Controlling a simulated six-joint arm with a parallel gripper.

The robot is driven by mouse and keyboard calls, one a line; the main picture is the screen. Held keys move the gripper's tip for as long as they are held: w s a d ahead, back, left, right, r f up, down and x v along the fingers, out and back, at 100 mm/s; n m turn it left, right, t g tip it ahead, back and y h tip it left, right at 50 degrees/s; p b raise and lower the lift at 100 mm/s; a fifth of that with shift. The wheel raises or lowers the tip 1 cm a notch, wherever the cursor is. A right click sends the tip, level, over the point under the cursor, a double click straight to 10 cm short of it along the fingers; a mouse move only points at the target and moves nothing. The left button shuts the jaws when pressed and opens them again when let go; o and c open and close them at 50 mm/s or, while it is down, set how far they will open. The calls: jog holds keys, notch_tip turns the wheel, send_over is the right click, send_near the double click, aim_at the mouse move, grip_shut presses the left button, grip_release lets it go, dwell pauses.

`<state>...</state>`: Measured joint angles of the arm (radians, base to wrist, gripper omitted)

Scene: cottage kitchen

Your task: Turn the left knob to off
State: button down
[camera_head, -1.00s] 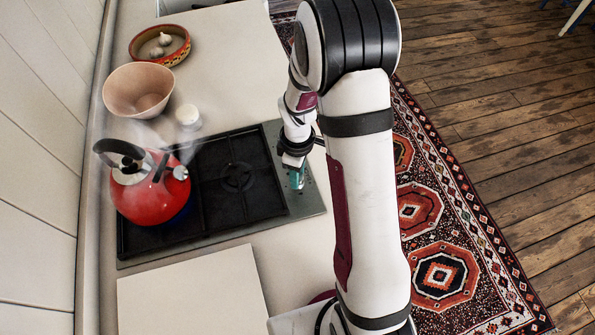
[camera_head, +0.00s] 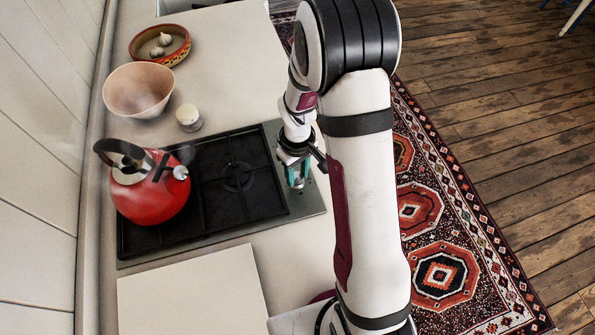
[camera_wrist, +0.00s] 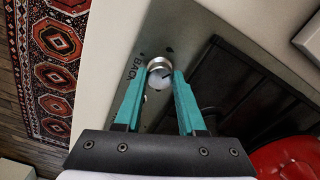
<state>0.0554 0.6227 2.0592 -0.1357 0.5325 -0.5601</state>
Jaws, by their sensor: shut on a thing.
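A round silver knob (camera_wrist: 160,80) with a dark pointer line sits on the metal control strip of the hob in the wrist view. The word BACK is printed beside it. My gripper (camera_wrist: 161,72) has its two teal fingers closed on opposite sides of this knob. In the head view my gripper (camera_head: 297,176) is over the right-hand strip of the black hob (camera_head: 215,205), and it hides the knob there. I cannot tell from these frames whether this is the left knob, nor read its setting.
A red kettle (camera_head: 150,200) stands on the hob, with steam nearby. Behind are a white-lidded jar (camera_head: 188,117), a pinkish bowl (camera_head: 138,90) and a dish with garlic (camera_head: 160,42). A pale board (camera_head: 190,295) lies in front. Bare counter (camera_head: 235,75) lies beyond the hob.

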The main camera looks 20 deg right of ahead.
aim_at(297, 177)
jog(key=m, duration=0.5)
jog(key=shift+m, duration=0.3)
jog(key=m, duration=0.5)
jog(key=shift+m, duration=0.3)
jog(key=c, duration=0.5)
grip_release()
jog(key=shift+r, duration=0.1)
notch_tip(297, 177, up, 16)
